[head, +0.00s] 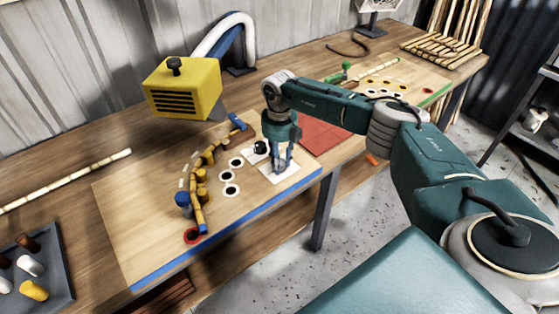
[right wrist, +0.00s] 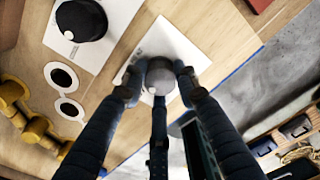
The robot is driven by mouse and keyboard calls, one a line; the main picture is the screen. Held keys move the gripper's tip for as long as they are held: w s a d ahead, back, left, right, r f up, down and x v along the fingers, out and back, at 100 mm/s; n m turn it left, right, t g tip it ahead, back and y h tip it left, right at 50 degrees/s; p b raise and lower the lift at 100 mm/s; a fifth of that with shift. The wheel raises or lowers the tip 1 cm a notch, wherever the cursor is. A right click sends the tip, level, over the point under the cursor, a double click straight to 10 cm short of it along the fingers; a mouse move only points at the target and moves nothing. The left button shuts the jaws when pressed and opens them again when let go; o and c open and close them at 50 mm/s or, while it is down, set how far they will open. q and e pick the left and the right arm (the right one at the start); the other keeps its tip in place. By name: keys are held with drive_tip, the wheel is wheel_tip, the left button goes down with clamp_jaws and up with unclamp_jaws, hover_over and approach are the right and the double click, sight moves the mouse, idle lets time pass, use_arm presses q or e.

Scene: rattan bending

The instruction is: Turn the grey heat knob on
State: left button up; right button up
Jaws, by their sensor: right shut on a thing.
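The grey heat knob (right wrist: 160,75) sits on a white plate (right wrist: 186,50) on the board, with a small white dot on its near edge. My right gripper (right wrist: 157,82) points down over it, with its fingers shut around the knob's sides. In the head view my right gripper (head: 281,165) stands on the white plate (head: 296,172) at the board's right part, and its fingers hide most of the knob. My left gripper is in neither view.
A black knob (head: 260,147) on a white plate stands close to the left of my right gripper. A bent rattan strip (head: 198,190) runs along pegs further left. A yellow vented box (head: 182,88) is behind. A red mat (head: 322,134) lies to the right.

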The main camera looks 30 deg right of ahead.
drive_tip(key=m, duration=0.2)
drive_tip(key=m+p, duration=0.1)
drive_tip(key=m, duration=0.1)
drive_tip(key=shift+w+r, duration=0.15)
drive_tip(key=shift+r, duration=0.05)
drive_tip(key=m+p, duration=0.1)
drive_tip(key=m, duration=0.3)
drive_tip(key=shift+d, duration=0.1)
drive_tip(key=m+p, duration=0.2)
drive_tip(key=m, duration=0.2)
drive_tip(key=shift+r, duration=0.1)
drive_tip(key=shift+m+p, duration=1.05)
drive_tip(key=shift+m, duration=1.15)
drive_tip(key=shift+d, duration=0.1)
drive_tip(key=o, duration=1)
drive_tip(key=shift+o, duration=0.8)
drive_tip(key=shift+f, duration=0.2)
